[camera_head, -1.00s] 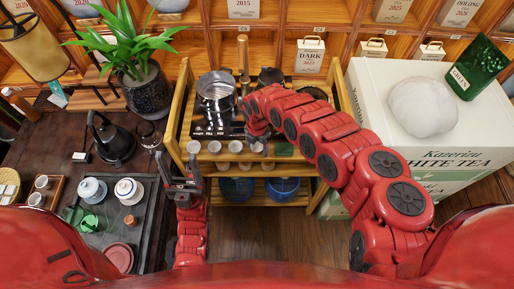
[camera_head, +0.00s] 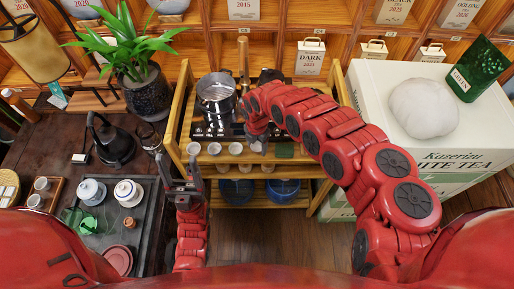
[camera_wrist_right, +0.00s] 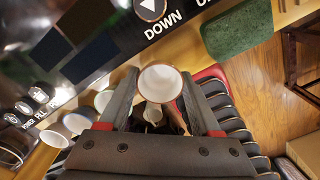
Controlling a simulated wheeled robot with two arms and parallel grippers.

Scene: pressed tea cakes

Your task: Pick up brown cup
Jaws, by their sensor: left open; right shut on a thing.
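The cup (camera_wrist_right: 160,83) between the fingers of my right gripper (camera_wrist_right: 168,100) shows a white inside and a thin brownish rim in the right wrist view. My right gripper is shut on it, at the front edge of the wooden stand. Its outer side is mostly hidden. In the head view my right gripper (camera_head: 256,141) is at the right end of a row of pale cups (camera_head: 214,148). More cups (camera_wrist_right: 78,123) stand left of it in the right wrist view. My left gripper (camera_head: 178,168) is open and empty, left of the stand's front.
The wooden stand (camera_head: 178,112) carries a black appliance with a steel pot (camera_head: 215,92). A green block (camera_wrist_right: 236,30) lies near the held cup. A dark kettle (camera_head: 113,143) and lidded jars stand on the left table. A large white tea box (camera_head: 385,120) stands right.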

